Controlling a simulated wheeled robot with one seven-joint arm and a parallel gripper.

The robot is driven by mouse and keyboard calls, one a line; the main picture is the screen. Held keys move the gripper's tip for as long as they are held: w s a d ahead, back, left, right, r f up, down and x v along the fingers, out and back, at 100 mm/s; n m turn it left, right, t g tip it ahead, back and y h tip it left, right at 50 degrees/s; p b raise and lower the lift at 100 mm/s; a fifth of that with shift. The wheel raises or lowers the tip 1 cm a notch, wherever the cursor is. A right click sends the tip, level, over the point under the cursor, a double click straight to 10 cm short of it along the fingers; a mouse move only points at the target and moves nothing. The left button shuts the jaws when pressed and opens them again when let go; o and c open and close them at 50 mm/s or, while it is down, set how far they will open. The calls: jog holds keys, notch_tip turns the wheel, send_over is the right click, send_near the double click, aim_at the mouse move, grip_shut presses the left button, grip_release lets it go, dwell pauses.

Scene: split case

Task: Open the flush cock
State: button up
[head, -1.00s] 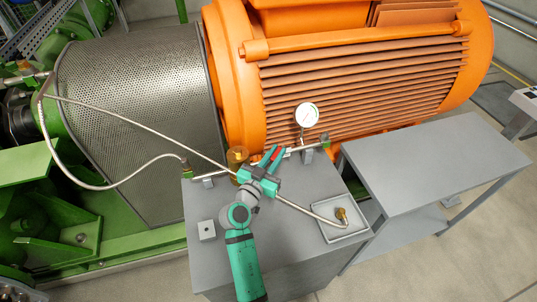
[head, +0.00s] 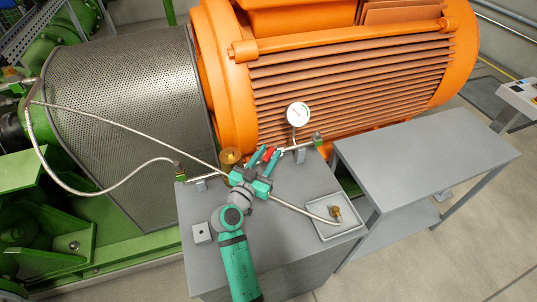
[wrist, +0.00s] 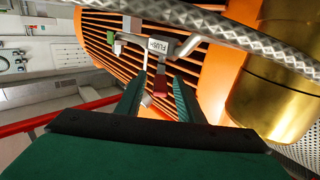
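The flush cock's red lever (wrist: 160,87) shows in the wrist view between my two fingers, with a white tag (wrist: 160,47) reading "FLUSH" just beyond it. Grey gaps show on both sides of the lever, so the fingers do not seem to touch it. My gripper (wrist: 159,79) is open around the lever. In the head view my green gripper (head: 271,153) reaches over the grey cabinet to the pipe, with red (head: 267,153) between its fingers. The cock's body is largely hidden in the head view.
A brass cup (head: 230,161) stands close left of my gripper, and a braided hose (head: 150,132) runs past it. A pressure gauge (head: 298,114) rises to the right. A drain tray (head: 318,231) sits on the cabinet top (head: 285,255). The orange motor (head: 345,85) is behind.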

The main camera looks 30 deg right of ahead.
jog(key=v, duration=1)
jog(key=shift+a, duration=0.15)
jog(key=shift+s, duration=0.15)
